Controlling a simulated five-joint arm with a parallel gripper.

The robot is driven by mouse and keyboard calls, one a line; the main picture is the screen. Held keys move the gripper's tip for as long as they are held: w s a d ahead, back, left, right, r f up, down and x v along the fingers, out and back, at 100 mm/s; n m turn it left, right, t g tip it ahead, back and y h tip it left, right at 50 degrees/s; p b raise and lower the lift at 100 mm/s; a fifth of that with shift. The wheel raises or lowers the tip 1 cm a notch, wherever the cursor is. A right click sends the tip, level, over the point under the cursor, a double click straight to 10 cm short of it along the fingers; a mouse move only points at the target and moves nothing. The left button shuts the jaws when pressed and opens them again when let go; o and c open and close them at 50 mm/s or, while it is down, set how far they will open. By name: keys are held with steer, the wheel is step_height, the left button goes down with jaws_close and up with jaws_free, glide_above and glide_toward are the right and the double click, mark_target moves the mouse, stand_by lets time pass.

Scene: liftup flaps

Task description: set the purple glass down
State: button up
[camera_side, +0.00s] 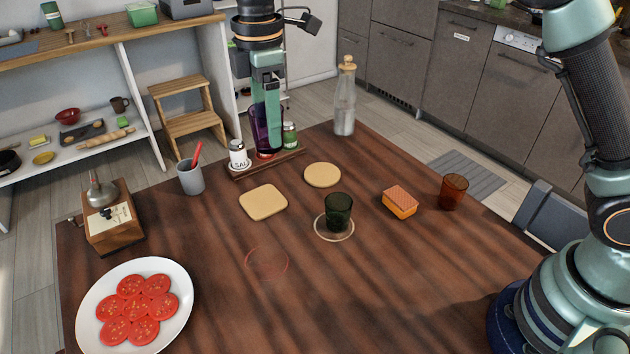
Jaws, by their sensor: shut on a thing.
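The purple glass (254,128) is upright at the far side of the table, partly hidden by my fingers. My gripper (267,128) points down and is shut on the glass. The glass is over or at a small wooden tray (262,166), between a white salt shaker (238,154) and a green-labelled shaker (290,135). A small red patch shows just under the glass. I cannot tell whether the glass touches the tray.
A thin red ring (248,272) marks bare table. A dark green glass (338,212) stands in a pale ring.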

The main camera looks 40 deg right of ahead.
steer(key=w+d+n, duration=0.1)
steer(key=w+d, duration=0.3)
steer(key=d, duration=0.4)
steer(key=w+d, duration=0.5)
steer(key=d, duration=0.4)
glide_above(322, 173)
step_height(322, 173, down, 19)
steer(key=shift+f, duration=0.2)
steer(key=shift+f, duration=0.1)
steer(key=o, duration=1.4)
steer(key=shift+o, duration=0.2)
